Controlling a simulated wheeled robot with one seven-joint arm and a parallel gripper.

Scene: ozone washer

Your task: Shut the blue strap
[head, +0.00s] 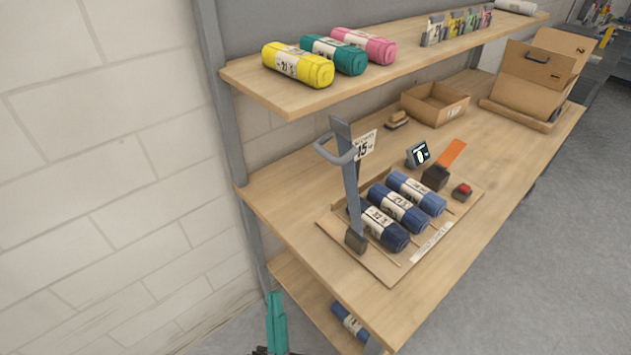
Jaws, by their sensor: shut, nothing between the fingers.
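The blue-grey strap (351,190) is a long flat bar with a loop handle (322,150) near its top. It stands raised, nearly upright, from a dark block (356,241) at the near left of a wooden board (383,270) on the bench. A label reading 15 shows beside its upper part. Three blue rolls (405,208) with white labels lie side by side on the board, just right of the strap.
A red button (462,191), a dark block (435,177) with an orange flap and a small display (418,155) sit behind the rolls. The upper shelf (400,68) holds coloured rolls above. A grey post (222,100) stands left. The bench's front left is bare.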

